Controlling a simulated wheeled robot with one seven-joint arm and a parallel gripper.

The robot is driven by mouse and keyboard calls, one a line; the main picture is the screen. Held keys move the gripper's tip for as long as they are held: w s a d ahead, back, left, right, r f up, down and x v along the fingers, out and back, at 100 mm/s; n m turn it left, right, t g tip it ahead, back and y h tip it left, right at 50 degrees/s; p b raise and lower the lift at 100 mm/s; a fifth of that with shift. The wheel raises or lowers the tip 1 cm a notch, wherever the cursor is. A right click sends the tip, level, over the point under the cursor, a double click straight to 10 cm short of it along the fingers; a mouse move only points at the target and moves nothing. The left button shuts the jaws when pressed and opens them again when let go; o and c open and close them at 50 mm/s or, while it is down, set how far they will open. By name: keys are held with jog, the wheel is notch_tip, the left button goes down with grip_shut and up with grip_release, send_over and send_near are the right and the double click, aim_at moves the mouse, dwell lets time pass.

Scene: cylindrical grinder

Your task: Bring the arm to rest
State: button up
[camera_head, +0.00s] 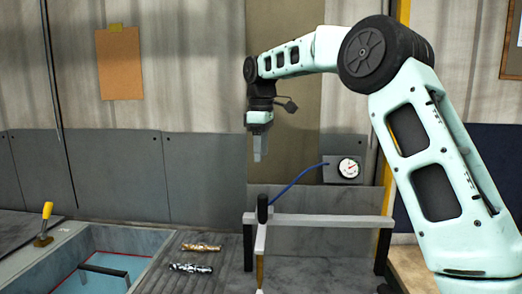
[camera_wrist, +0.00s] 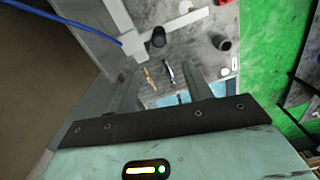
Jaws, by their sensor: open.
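My arm (camera_head: 410,130) reaches in from the right in the head view, bent at the elbow. My gripper (camera_head: 259,150) hangs from its end, fingers pointing down, in free air in front of the wall. In the wrist view my gripper (camera_wrist: 165,90) shows its two fingers apart with nothing held between them. A bronze-coloured part (camera_head: 202,247) and a silver part (camera_head: 191,268) lie on the grey ribbed surface, well below my gripper. They also show small beyond the fingers in the wrist view.
A grey rail frame (camera_head: 320,220) with a dark upright post (camera_head: 262,208) stands below my gripper. A pressure gauge (camera_head: 349,168) with a blue hose (camera_head: 298,183) is behind it. A blue basin (camera_head: 95,270) and yellow-handled lever (camera_head: 45,225) are at left. Air around the gripper is clear.

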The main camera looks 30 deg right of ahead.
dwell(0.3)
jog(key=s+a+f+b, duration=0.2)
jog(key=s+a+f, duration=0.4)
jog(key=s+a, duration=0.3)
jog(key=s+a+f+b, duration=0.1)
jog(key=s+a+f, duration=0.4)
jog(key=s+a, duration=0.45)
jog(key=s+a+f+b, duration=0.1)
jog(key=s+f, duration=0.5)
jog(key=s, duration=0.4)
jog(key=s+a+f+m+b, duration=0.1)
jog(key=s+a+f+b, duration=0.1)
jog(key=s+f, duration=0.4)
jog(key=s, duration=0.4)
jog(key=shift+s+f+m+y, duration=0.15)
jog(key=shift+f+m+y, duration=0.15)
jog(key=shift+f, duration=0.05)
